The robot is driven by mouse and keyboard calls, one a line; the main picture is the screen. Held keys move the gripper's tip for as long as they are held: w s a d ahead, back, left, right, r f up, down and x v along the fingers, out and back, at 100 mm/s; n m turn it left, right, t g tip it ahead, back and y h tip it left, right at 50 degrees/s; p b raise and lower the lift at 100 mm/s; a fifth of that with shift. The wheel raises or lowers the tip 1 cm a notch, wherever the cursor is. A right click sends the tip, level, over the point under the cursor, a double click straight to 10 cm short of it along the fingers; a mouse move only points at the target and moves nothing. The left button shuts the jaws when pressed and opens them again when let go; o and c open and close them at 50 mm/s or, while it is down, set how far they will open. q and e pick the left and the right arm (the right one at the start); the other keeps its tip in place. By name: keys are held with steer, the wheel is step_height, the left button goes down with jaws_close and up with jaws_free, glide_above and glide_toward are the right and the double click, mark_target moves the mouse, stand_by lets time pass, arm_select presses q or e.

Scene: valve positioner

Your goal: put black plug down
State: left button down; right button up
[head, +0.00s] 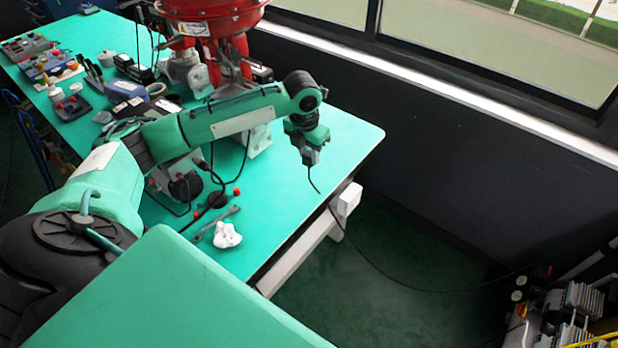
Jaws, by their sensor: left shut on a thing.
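My left gripper (312,160) reaches over the right part of the green table, above its surface. It is shut on the black plug, which is mostly hidden between the fingers. A thin black cable (313,182) hangs down from the fingers toward the table's right edge. My right gripper is not in view.
A red valve actuator (212,22) stands at the back. Tabletop below the gripper is largely clear.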

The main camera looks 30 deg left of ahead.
arm_select(q)
step_height(320, 180, down, 6)
steer(key=shift+r, duration=0.15)
step_height(320, 180, down, 4)
steer(key=shift+r+p, duration=0.1)
steer(key=shift+p, duration=0.3)
steer(key=shift+f, duration=0.35)
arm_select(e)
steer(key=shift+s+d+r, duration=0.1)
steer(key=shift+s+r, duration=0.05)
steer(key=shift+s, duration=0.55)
arm_select(q)
steer(key=shift+f, duration=0.15)
steer(key=c, duration=1.1)
jaws_free()
steer(key=shift+o, duration=0.2)
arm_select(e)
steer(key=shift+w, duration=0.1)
